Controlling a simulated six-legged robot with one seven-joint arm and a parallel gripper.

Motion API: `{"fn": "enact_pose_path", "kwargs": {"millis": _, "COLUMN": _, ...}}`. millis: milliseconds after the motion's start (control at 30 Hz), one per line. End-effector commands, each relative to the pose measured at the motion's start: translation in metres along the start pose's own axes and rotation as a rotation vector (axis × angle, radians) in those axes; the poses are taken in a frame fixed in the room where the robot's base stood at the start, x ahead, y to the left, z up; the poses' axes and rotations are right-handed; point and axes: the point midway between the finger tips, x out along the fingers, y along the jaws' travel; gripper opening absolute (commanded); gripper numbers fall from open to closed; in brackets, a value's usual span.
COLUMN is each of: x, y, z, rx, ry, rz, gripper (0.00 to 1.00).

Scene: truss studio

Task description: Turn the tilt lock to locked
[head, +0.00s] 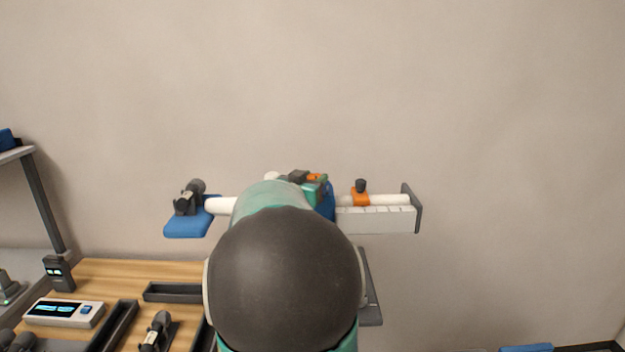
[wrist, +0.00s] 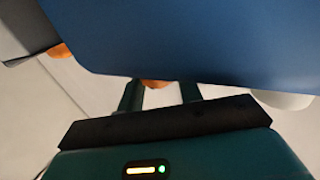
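In the head view my arm covers the middle of a white tube (head: 390,200) and most of my gripper; a small teal part of it (head: 312,192) shows beside a blue part (head: 327,203). A small orange piece (head: 314,177) shows just above there; I cannot tell whether it is the tilt lock. In the wrist view a large blue body (wrist: 210,40) hides my fingertips. My gripper (wrist: 161,93) has its two fingers apart, with a gap between them. An orange piece (wrist: 155,84) shows in that gap, under the blue edge. The lock's position cannot be read.
An orange collar with a dark knob (head: 361,195) sits on the tube at right, near a dark end plate (head: 412,208). A blue block with a dark clamp (head: 187,226) is at the left end. A wooden bench (head: 115,275) with trays stands lower left.

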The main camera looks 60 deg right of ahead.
Motion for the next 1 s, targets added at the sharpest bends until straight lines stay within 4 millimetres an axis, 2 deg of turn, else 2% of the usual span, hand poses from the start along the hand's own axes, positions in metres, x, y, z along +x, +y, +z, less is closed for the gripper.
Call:
{"fn": "enact_pose_path", "kwargs": {"millis": 33, "x": -0.0001, "y": 0.0001, "z": 0.0000, "rx": 0.000, "ry": 0.000, "rz": 0.000, "gripper": 0.18}}
{"fn": "enact_pose_path", "kwargs": {"millis": 67, "x": -0.0001, "y": 0.0001, "z": 0.0000, "rx": 0.000, "ry": 0.000, "rz": 0.000, "gripper": 0.13}}
{"fn": "enact_pose_path", "kwargs": {"millis": 500, "x": 0.0001, "y": -0.0026, "z": -0.0003, "rx": 0.001, "ry": 0.001, "rz": 0.128, "gripper": 0.13}}
{"fn": "enact_pose_path", "kwargs": {"millis": 767, "x": 0.0000, "y": -0.0017, "z": -0.0003, "rx": 0.000, "ry": 0.000, "rz": 0.134, "gripper": 0.13}}
{"fn": "enact_pose_path", "kwargs": {"millis": 800, "x": 0.0000, "y": -0.0017, "z": -0.0003, "rx": 0.000, "ry": 0.000, "rz": 0.134, "gripper": 0.40}}
{"fn": "enact_pose_path", "kwargs": {"millis": 900, "x": -0.0001, "y": -0.0017, "z": -0.0002, "rx": 0.000, "ry": 0.000, "rz": 0.134, "gripper": 0.57}}
{"fn": "enact_pose_path", "kwargs": {"millis": 1000, "x": -0.0001, "y": -0.0018, "z": -0.0002, "rx": 0.000, "ry": 0.000, "rz": 0.133, "gripper": 0.57}}
